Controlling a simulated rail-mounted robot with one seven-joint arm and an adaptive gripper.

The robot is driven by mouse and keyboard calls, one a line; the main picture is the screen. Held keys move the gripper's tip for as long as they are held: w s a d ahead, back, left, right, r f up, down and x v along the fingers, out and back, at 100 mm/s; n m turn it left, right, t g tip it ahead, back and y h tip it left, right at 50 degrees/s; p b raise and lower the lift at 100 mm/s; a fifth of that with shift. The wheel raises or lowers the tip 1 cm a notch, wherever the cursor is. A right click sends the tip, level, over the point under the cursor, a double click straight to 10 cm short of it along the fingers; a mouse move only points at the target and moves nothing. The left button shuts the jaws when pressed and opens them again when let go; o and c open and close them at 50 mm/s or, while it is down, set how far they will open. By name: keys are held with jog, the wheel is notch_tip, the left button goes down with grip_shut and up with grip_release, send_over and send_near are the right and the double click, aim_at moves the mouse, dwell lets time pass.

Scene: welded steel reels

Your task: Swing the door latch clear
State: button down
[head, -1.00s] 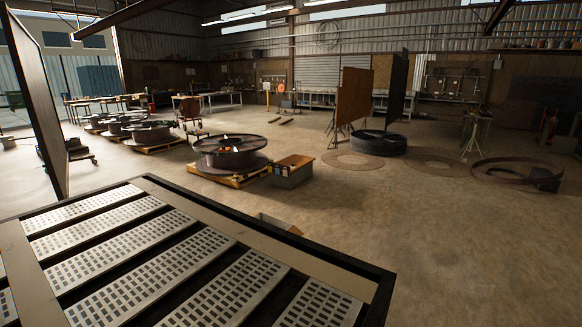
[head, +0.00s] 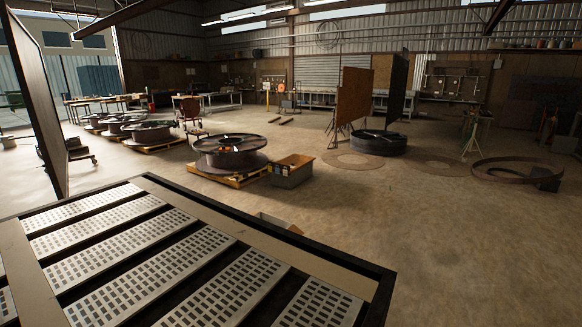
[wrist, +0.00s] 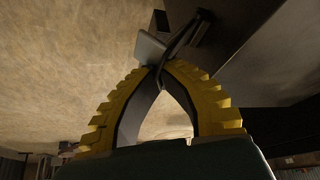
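In the wrist view, my gripper (wrist: 161,72) has yellow, ridged fingers that come together at the tips. A thin dark bar (wrist: 186,37), which looks like the door latch, runs from the upper right down between the fingertips. Its lower end pokes through a little way inside the fingers, and the tips close on it from both sides. A small grey plate (wrist: 149,47) lies just beyond the left fingertip, next to the bar. The door itself cannot be made out clearly. The head view shows neither my gripper nor the latch.
A dark panel or box edge (wrist: 262,48) fills the upper right of the wrist view, close to the right finger. In the head view, a slotted-plate rack (head: 130,222) fills the front left. A reel on a pallet (head: 230,152) and a grey bin (head: 292,175) stand beyond; right floor is open.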

jog(key=shift+s+f, duration=0.1)
jog(key=shift+f, duration=0.8)
notch_tip(320, 180, up, 3)
jog(key=shift+a+f+p, duration=0.1)
jog(key=shift+a+p, duration=0.05)
jog(key=shift+p, duration=1.1)
notch_tip(320, 180, up, 6)
jog(key=p, duration=0.5)
jog(key=shift+f+p, duration=0.15)
jog(key=shift+p, duration=0.15)
jog(key=shift+d+f, duration=0.15)
jog(key=shift+d, duration=0.05)
